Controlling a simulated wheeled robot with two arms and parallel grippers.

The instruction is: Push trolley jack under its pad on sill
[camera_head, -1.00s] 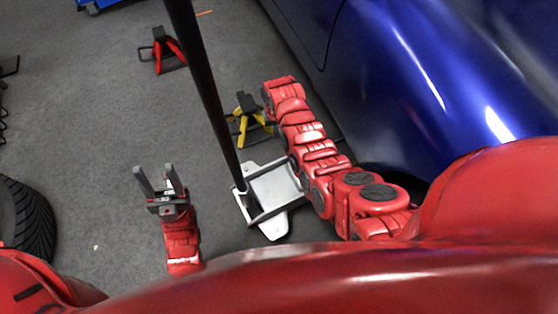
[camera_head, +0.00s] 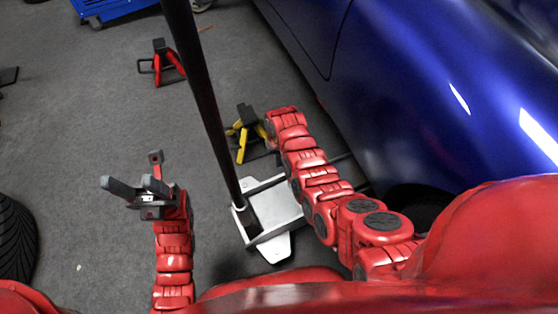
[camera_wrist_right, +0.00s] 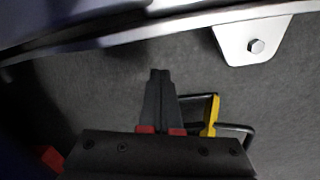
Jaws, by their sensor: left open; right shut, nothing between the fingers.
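The trolley jack (camera_head: 285,210), a silver low frame with a long black handle (camera_head: 197,80) slanting up and left, sits on the floor left of the blue car (camera_head: 430,90). My right arm runs along the jack's right side. Its hand is hidden in the head view. My left gripper (camera_head: 132,180) is open and empty, left of the jack.
A yellow-legged axle stand (camera_head: 241,140) is close beyond the jack, beside my right arm. A red axle stand (camera_head: 165,65) stands farther back. A tyre (camera_head: 15,240) is at the left edge and a blue object (camera_head: 105,8) at the top.

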